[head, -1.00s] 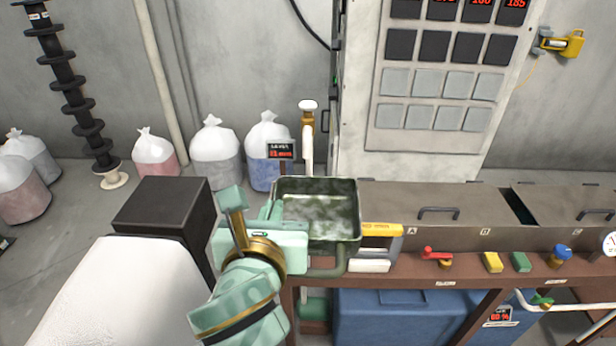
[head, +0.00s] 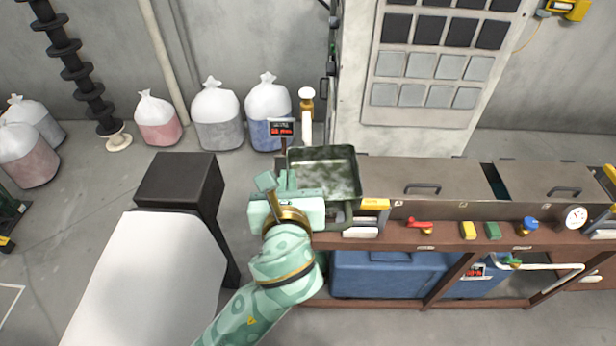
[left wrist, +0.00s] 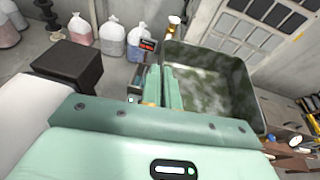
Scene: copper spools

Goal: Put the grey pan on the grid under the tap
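A square, dark grey-green basin (head: 340,178) with a mottled inside sits at the left end of the bench, below a white and brass tap (head: 306,108). It fills the right of the left wrist view (left wrist: 222,88). I see no separate grey pan, and I cannot make out a grid. My pale green left gripper (head: 290,184) is at the basin's left side and overlaps its near left edge. In the left wrist view its fingers (left wrist: 164,86) look close together; I cannot tell whether they touch the wall or hold anything. My right gripper is not in view.
A small red-lit display (head: 281,128) stands behind the basin's left side. The brown bench (head: 405,205) runs right, with lidded compartments, a red lever (head: 420,225) and a gauge (head: 576,217). Several filled bags (head: 218,115) stand along the wall.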

